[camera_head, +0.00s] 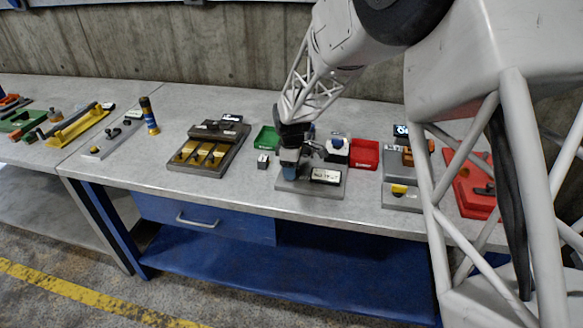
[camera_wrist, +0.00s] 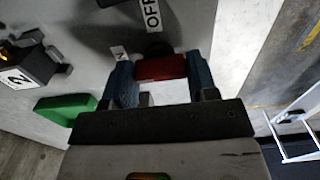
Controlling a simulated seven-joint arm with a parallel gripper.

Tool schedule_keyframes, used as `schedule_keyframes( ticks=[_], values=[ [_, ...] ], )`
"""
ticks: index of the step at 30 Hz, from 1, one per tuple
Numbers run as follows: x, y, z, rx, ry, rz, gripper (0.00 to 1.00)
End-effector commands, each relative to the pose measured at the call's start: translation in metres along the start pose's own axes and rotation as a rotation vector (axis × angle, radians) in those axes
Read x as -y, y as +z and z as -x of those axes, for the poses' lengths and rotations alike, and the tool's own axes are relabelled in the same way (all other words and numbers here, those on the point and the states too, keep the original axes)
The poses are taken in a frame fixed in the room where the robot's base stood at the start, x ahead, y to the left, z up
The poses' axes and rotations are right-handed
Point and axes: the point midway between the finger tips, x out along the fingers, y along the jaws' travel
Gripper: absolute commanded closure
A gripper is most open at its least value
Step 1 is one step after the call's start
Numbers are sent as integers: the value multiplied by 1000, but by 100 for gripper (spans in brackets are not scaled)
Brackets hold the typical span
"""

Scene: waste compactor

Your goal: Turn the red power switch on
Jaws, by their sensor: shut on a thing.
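The red power switch (camera_wrist: 160,67) shows as a short red block in the wrist view, between the two blue fingers of my gripper (camera_wrist: 154,82). The fingers are shut on its sides. An OFF label (camera_wrist: 152,14) lies on the grey plate beyond it, and a second small white label (camera_wrist: 118,52), mostly unreadable, is by the left finger. In the head view my gripper (camera_head: 289,170) is down at the left part of the grey base plate (camera_head: 318,188) on the bench. The red switch is hidden there behind the gripper.
A green bin (camera_head: 267,138) is behind and left of my gripper, and a red bin (camera_head: 364,153) is to the right. A yellow-slotted tray (camera_head: 208,150) is farther left. The bench's front edge is near.

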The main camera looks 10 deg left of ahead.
Motion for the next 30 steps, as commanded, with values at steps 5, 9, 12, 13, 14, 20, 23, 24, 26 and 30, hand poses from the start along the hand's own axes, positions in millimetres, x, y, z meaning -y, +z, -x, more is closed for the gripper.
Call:
schedule_keyframes(
  ticks=[5,9,12,13,14,20,23,24,26,30],
  values=[
    [0,0,0,0,0,0,30],
    [0,0,0,0,0,0,21],
    [0,0,0,0,0,0,21],
    [0,0,0,0,0,0,21],
    [0,0,0,0,0,0,21],
    [0,0,6,0,1,-1,21],
    [0,0,14,-1,3,-1,21],
    [0,0,18,-1,3,-1,21],
    [0,0,24,-1,2,-1,21],
    [0,0,42,-1,2,0,21]
  ],
)
